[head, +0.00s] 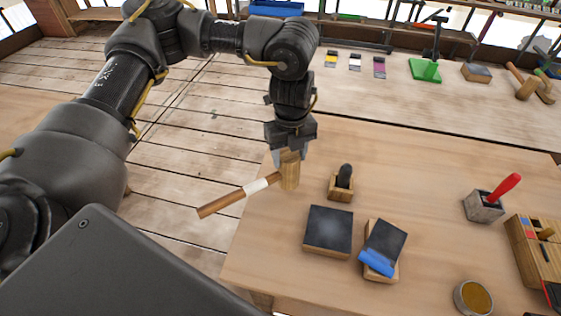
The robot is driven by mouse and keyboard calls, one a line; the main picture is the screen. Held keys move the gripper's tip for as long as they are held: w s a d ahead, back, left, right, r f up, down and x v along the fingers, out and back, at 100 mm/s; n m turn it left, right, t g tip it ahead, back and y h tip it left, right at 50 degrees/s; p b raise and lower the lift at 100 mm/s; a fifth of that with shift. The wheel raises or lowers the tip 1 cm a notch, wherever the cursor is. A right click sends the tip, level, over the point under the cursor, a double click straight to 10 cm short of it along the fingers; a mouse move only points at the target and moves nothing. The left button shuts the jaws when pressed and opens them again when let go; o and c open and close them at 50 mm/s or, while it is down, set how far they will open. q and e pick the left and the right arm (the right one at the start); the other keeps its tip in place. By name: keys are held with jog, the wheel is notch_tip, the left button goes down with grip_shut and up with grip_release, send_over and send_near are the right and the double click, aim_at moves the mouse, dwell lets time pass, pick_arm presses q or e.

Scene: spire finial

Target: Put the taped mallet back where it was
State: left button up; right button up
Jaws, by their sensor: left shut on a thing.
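The taped mallet has a pale wooden head (289,176) and a brown handle (222,205) with a white tape band (256,185). My left gripper (289,154) points down and is shut on the mallet's head, at the left part of the near table (400,160). The handle sticks out to the lower left, past the table's left edge and over the plank floor. I cannot tell whether the head touches the table. My right gripper is not in view.
Close right of the mallet stands a wooden block with a black knob (343,180). Nearer are a dark square slab (327,230) and a block with a blue piece (377,262). A red-handled tool (504,187) stands further right. Another mallet (526,86) lies on the back bench.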

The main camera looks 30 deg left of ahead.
pick_arm(q)
jog(key=a+f, duration=0.1)
jog(key=w+f, duration=0.1)
jog(key=a+f, duration=0.1)
jog(key=f, duration=0.1)
jog(key=shift+w+a, duration=0.2)
jog(key=shift+a, duration=0.1)
jog(key=f, duration=0.1)
jog(key=f+p, duration=0.1)
jog(key=f, duration=0.1)
jog(key=shift+w+a+f, duration=0.15)
jog(key=shift+a+f, duration=0.15)
jog(key=shift+f, duration=0.05)
jog(key=shift+f, duration=0.2)
jog(key=o, duration=1.3)
jog(key=shift+c, duration=0.2)
